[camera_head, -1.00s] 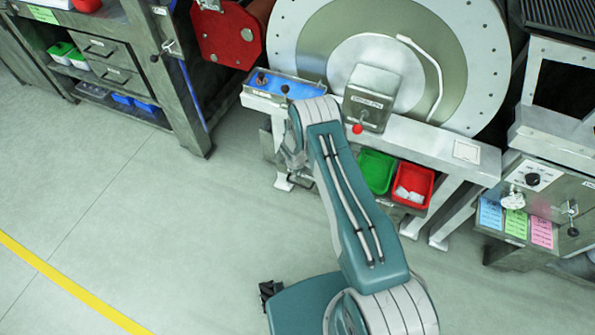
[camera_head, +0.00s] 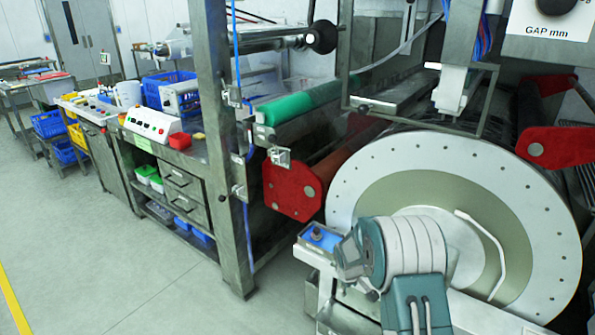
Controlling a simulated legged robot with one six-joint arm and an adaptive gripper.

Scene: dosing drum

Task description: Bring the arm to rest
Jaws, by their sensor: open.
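My arm (camera_head: 413,250) rises from the bottom edge, right of centre, in the head view. It is teal with pale grey ribbed bands and stands in front of the large round drum (camera_head: 350,205). Its upper joint is bent, and a grey and dark part of it shows at its left side, close to the blue-topped panel. I cannot make out my gripper's fingers; they are outside the picture or hidden by the arm.
A blue-topped control panel (camera_head: 320,237) sits left of the arm. A steel post (camera_head: 212,130) and a red bracket (camera_head: 292,186) stand near the drum. A bench with drawers (camera_head: 183,195) runs along the left. Open grey floor (camera_head: 120,270) lies at lower left.

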